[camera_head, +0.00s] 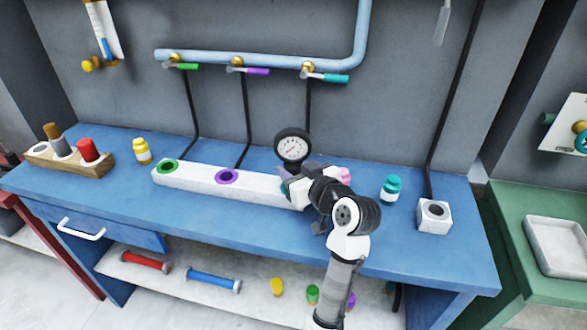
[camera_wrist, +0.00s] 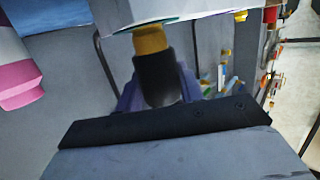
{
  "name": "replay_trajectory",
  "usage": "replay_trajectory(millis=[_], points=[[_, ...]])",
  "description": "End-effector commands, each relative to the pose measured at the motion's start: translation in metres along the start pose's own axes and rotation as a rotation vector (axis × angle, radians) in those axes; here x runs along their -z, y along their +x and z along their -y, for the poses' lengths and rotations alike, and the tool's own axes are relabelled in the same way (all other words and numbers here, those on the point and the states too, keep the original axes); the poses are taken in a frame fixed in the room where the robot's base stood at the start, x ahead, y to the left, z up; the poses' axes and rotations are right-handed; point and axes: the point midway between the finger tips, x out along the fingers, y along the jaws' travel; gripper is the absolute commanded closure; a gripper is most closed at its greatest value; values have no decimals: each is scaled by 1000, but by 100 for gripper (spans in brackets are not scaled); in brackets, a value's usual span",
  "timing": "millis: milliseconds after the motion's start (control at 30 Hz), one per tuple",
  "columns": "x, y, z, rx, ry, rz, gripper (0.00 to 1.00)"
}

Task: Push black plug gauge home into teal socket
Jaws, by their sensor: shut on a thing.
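My gripper (camera_head: 292,188) is at the right end of the white socket block (camera_head: 205,181) in the head view and covers most of the teal socket (camera_head: 283,187). In the wrist view my gripper (camera_wrist: 158,95) is shut on the black plug gauge (camera_wrist: 158,78), a black cylinder with an ochre end (camera_wrist: 150,40). That end points at the white block, at a teal edge (camera_wrist: 150,24). I cannot tell how deep the gauge sits, or whether the end is inside the socket. The gauge is hidden by my gripper in the head view.
The block also has a green socket (camera_head: 167,167) and a purple socket (camera_head: 227,177). A dial gauge (camera_head: 292,146) stands behind my gripper, with a teal bottle (camera_head: 391,189) and a white box (camera_head: 434,216) to the right. A wooden rack (camera_head: 70,164) holds other plugs at left.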

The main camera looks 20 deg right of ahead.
Motion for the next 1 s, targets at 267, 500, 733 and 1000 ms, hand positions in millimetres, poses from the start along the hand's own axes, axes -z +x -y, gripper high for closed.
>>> replay_trajectory(millis=[267, 500, 733, 1000], points=[[-7, 1, 0, 0, -1, -2, 97], [-13, 3, 0, 0, -1, -2, 97], [-17, 4, 0, 0, -1, -2, 61], [-17, 3, 0, 0, -1, -1, 37]])
